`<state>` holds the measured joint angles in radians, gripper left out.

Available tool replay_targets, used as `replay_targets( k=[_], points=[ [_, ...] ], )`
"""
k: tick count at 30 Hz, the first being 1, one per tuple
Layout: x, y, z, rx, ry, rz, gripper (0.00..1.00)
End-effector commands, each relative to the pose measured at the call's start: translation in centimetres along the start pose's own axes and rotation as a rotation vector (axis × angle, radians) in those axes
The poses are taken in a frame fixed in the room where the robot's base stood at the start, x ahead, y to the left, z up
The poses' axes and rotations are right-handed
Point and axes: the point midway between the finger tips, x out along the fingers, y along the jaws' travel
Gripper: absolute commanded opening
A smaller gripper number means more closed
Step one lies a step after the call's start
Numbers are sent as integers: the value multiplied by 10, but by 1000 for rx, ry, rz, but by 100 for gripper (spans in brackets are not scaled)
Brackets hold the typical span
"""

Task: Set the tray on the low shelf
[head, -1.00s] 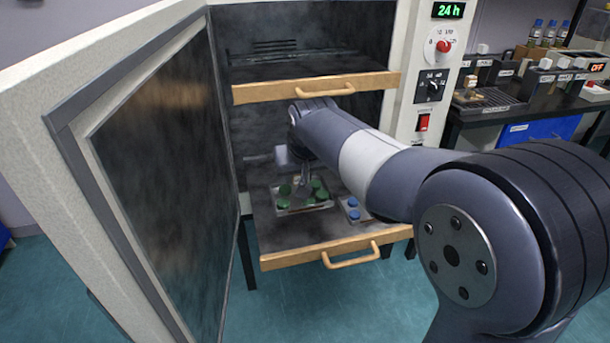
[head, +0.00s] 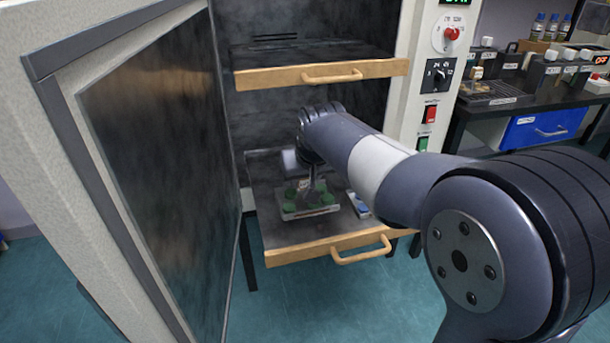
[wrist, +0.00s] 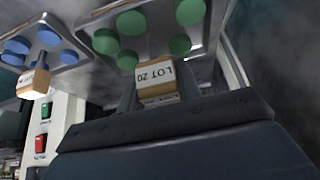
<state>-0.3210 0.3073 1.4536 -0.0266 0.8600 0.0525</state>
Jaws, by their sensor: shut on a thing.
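The tray (head: 311,213) is a pale metal plate with several green discs. It is inside the open oven, at the low shelf (head: 285,237); I cannot tell whether it touches the shelf surface. My gripper (head: 312,188) is above the tray and shut on its upright block handle. In the wrist view the tray (wrist: 185,62) is at the top, with its handle, marked LOT 20 (wrist: 157,82), between the fingers of my gripper (wrist: 158,98). My wrist hides part of the tray's back in the head view.
A second tray with blue discs (head: 361,209) stands just right of the held one, partly behind my arm. The upper shelf (head: 318,75) is above my wrist. The open oven door (head: 160,150) stands at the left. The low shelf's front part is bare.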

Motion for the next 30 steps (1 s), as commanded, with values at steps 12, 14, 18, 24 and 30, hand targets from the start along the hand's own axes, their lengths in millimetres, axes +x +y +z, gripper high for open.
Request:
replay_targets(
  k=[12, 14, 18, 24, 30],
  points=[
    [29, 0, 16, 0, 1, 0, 4],
    [29, 0, 16, 0, 1, 0, 4],
    [28, 0, 16, 0, 0, 0, 4],
    [29, 0, 17, 0, 1, 0, 4],
    [29, 0, 17, 0, 1, 0, 4]
  ],
)
